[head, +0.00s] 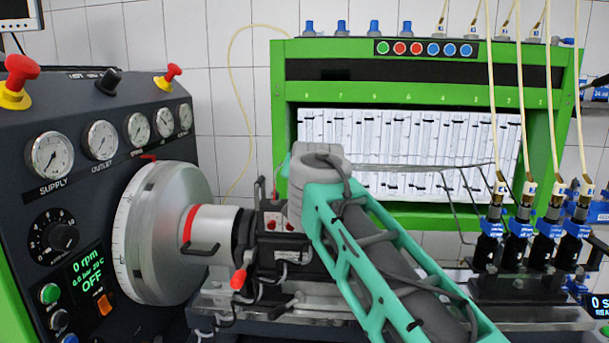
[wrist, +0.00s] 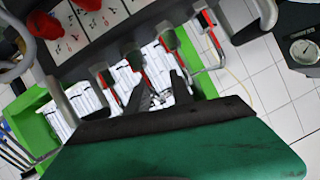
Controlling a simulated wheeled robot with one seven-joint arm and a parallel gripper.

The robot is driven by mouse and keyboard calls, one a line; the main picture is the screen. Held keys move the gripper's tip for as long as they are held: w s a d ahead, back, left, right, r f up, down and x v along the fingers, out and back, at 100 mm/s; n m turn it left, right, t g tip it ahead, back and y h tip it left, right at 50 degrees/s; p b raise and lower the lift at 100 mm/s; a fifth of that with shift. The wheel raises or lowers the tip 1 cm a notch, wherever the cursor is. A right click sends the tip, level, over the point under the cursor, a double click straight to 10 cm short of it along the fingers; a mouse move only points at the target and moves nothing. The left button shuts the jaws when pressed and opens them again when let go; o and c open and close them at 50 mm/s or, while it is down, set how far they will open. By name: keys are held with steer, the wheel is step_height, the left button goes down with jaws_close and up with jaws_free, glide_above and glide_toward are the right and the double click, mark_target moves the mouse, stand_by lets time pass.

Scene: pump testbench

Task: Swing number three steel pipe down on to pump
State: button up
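Thin grey steel pipes (head: 455,205) run from behind my arm toward the injectors at the right in the head view. I cannot tell which is number three. The pump (head: 272,222) sits on the bench, largely hidden by my teal arm. My gripper is hidden behind that arm in the head view. In the wrist view my gripper (wrist: 160,97) shows two dark fingertips spread apart. Small shiny metal shows between them, but I see no clear grip on it. Beyond the fingers is a row of dark fittings with red and pale stems (wrist: 132,62).
A silver flywheel (head: 165,230) and the gauge panel (head: 85,190) stand at the left. The green cabinet (head: 420,88) with measuring tubes is behind. Several injectors (head: 520,215) with pale hoses stand at the right. Red knobs (wrist: 45,22) show in the wrist view.

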steer(key=shift+d+r, duration=0.15)
steer(key=b+v, duration=0.1)
steer(key=v, duration=0.6)
steer(key=shift+s, duration=0.4)
